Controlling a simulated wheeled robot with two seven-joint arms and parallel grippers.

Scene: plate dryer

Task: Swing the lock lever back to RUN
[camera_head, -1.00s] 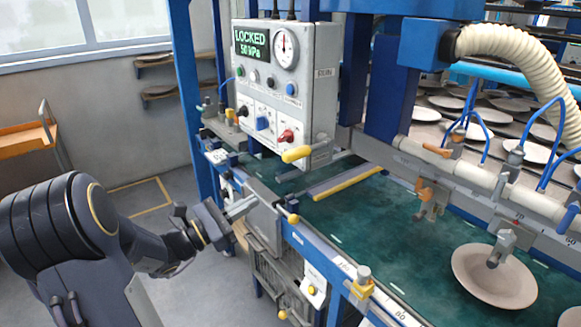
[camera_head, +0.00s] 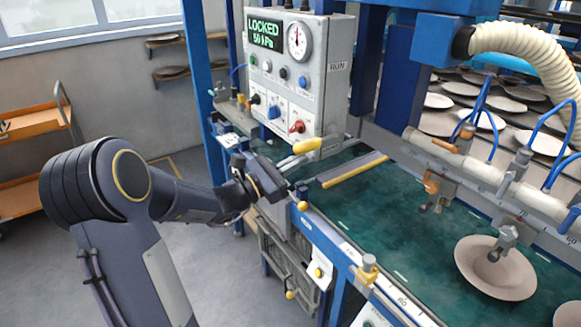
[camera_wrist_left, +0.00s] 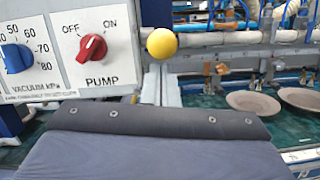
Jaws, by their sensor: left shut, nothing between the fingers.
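The lock lever shows in the head view as a yellow handle (camera_head: 307,145) at the lower right corner of the grey control box (camera_head: 325,95), sticking out toward the front. Its rounded yellow end (camera_wrist_left: 162,43) shows in the left wrist view, just beyond the grey fingers. The box's side carries the label RUN (camera_head: 337,66), and its display (camera_head: 265,36) reads LOCKED and 50 kPa. My left gripper (camera_head: 286,164) is shut and empty, close below and left of the handle; I cannot tell whether they touch. My right gripper is out of view.
The red pump knob (camera_wrist_left: 91,48) and blue vacuum knob (camera_wrist_left: 17,57) are close left of the handle. A blue-framed green conveyor (camera_head: 370,210) runs to the right, with a plate (camera_head: 490,285) on it. Open floor lies left; an orange cart (camera_head: 30,125) stands there.

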